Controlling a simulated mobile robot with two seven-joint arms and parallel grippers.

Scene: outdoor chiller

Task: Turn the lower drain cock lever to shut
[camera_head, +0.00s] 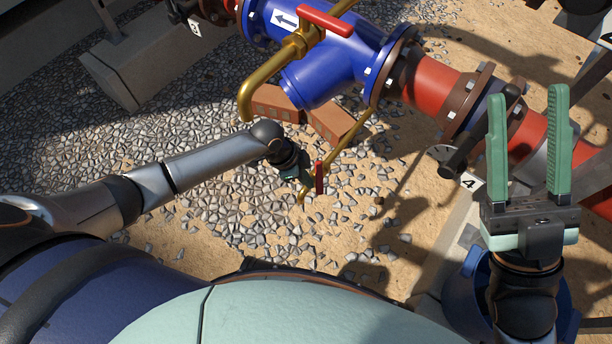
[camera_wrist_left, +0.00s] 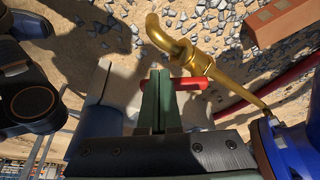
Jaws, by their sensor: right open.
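The lower drain cock has a short red lever (camera_head: 319,178) and a brass spout on a thin brass pipe below the blue valve body. In the left wrist view the red lever (camera_wrist_left: 188,84) lies crosswise beside the brass cock body (camera_wrist_left: 198,62). My left gripper (camera_head: 300,174) is at the lever's left side in the head view. In the wrist view my left gripper's green fingers (camera_wrist_left: 160,80) are together, and their tips overlap the lever, hiding part of it. I cannot tell whether they touch it. My right gripper (camera_head: 530,125) is open, empty, and raised at the right.
An upper brass cock with a larger red lever (camera_head: 326,20) sits on the blue valve body (camera_head: 335,65). Red flanged pipe (camera_head: 432,85) runs right, with a black handle and a "4" tag near it. Bricks (camera_head: 334,122) lie under the valve. Gravel and sand are open below.

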